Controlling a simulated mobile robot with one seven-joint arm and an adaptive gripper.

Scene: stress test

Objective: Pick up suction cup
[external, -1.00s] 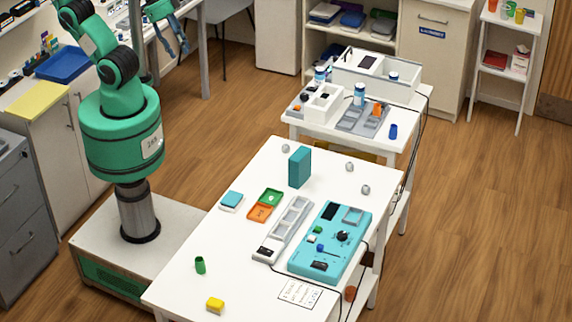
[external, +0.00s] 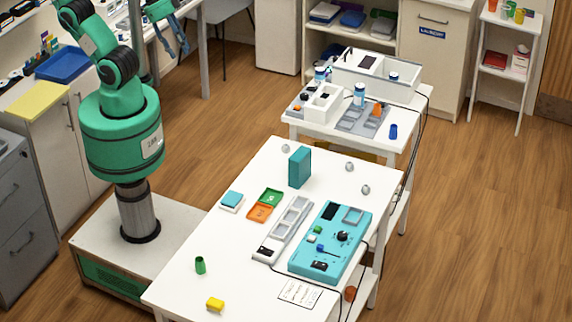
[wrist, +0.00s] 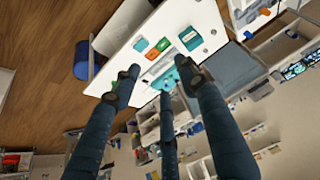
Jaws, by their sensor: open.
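I cannot pick out a suction cup for certain in these views. Candidates too small to identify are three small grey rounded pieces (external: 350,167) at the far end of the white table, and a black knob-like piece (external: 343,236) on the teal board (external: 336,262). My gripper (wrist: 157,78) shows in the wrist view as dark blue fingers spread apart, open and empty. It is high above and well away from the table. In the external view the fingers hang near the top left, left of the table.
A second table (external: 420,97) with bins stands behind. Its front left is mostly clear.

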